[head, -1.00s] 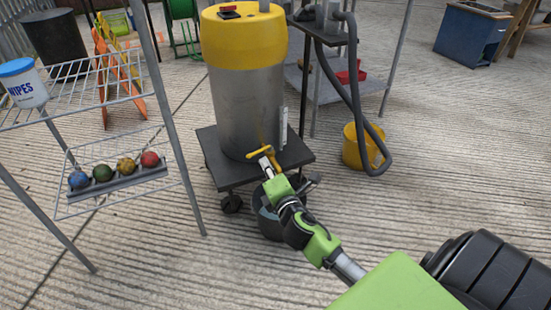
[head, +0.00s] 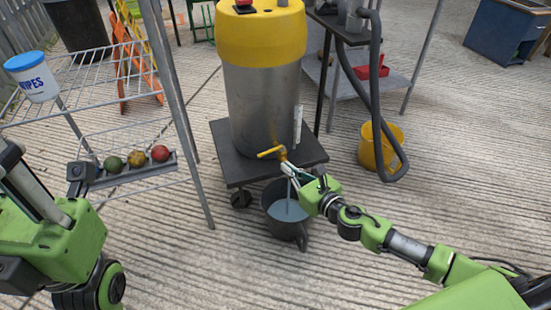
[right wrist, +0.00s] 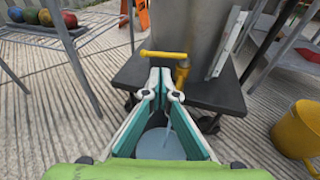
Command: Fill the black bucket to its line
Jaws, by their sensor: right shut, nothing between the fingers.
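The black bucket (head: 284,229) stands on the ground below the yellow tap (head: 270,152) of a steel tank (head: 263,105). A thin stream of water (head: 289,187) runs down into it, and greyish-blue water (head: 287,210) fills part of it. I cannot make out its line. My right gripper (head: 287,168) is shut and empty just below and beside the tap; the right wrist view shows its fingertips (right wrist: 161,85) together in front of the tap handle (right wrist: 162,54). My left arm (head: 50,240) is at the left edge; its finger state is unclear.
The tank stands on a dark wheeled trolley (head: 240,168). A wire rack (head: 110,130) with coloured balls and a wipes tub (head: 31,78) is at left. A yellow bucket (head: 369,152) and a grey hose (head: 357,110) are at right. The ground in front is mostly clear.

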